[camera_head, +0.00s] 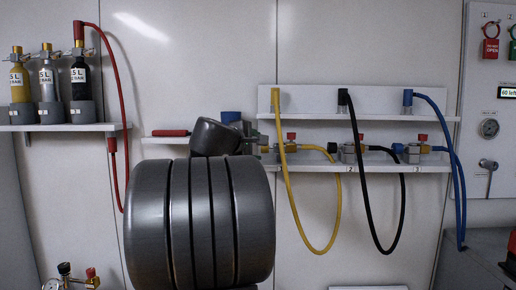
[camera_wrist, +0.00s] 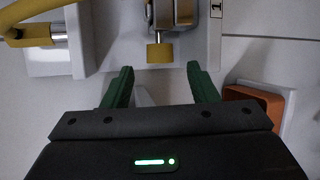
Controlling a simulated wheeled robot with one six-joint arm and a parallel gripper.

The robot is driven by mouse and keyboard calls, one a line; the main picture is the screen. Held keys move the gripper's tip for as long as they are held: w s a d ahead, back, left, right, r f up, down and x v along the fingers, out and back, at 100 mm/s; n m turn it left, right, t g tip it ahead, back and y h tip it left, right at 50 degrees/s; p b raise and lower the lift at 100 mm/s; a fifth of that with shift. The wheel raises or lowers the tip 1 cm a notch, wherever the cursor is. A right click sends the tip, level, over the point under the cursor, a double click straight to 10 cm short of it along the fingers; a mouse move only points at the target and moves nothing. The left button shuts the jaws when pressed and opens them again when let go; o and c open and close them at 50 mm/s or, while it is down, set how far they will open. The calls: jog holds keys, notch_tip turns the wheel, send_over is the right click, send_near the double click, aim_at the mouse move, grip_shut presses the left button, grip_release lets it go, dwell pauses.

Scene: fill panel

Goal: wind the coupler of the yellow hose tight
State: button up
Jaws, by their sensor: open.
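The yellow hose (camera_head: 336,215) hangs in a loop from the upper shelf. Its lower end bends back left along the lower shelf to the first port, beside a yellow fitting (camera_head: 291,148). In the wrist view, a yellow cylindrical fitting (camera_wrist: 160,53) sticks out of a metal block beside the label 1. I cannot tell whether it is the coupler, or how tight it sits. The hose (camera_wrist: 30,35) also shows at upper left there. My gripper (camera_wrist: 161,76) is open, its two green fingers apart, one to each side below the fitting, not touching it. My arm hides part of the first port in the head view.
A black hose (camera_head: 402,200) and a blue hose (camera_head: 459,200) hang to the right on ports 2 and 3. Gas bottles (camera_head: 80,88) and a red hose (camera_head: 123,100) are at left. An orange-rimmed recess (camera_wrist: 262,96) lies right of my fingers.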

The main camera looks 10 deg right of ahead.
jog(key=shift+x, duration=1.85)
jog(key=c, duration=1)
jog(key=b, duration=0.3)
jog(key=shift+f+t+b, duration=0.3)
jog(key=shift+f+t, duration=0.1)
jog(key=shift+b, duration=0.5)
jog(key=t+h+b, duration=0.1)
jog(key=b, duration=0.4)
jog(key=m+t+b, duration=0.1)
jog(key=b, duration=0.4)
jog(key=shift+f+h+b, duration=0.3)
jog(key=shift+h, duration=0.1)
jog(key=shift+r+m+t+b, duration=0.15)
jog(key=shift+m+t+b, duration=0.25)
jog(key=shift+b, duration=0.75)
jog(key=shift+r, duration=0.1)
jog(key=o, duration=1)
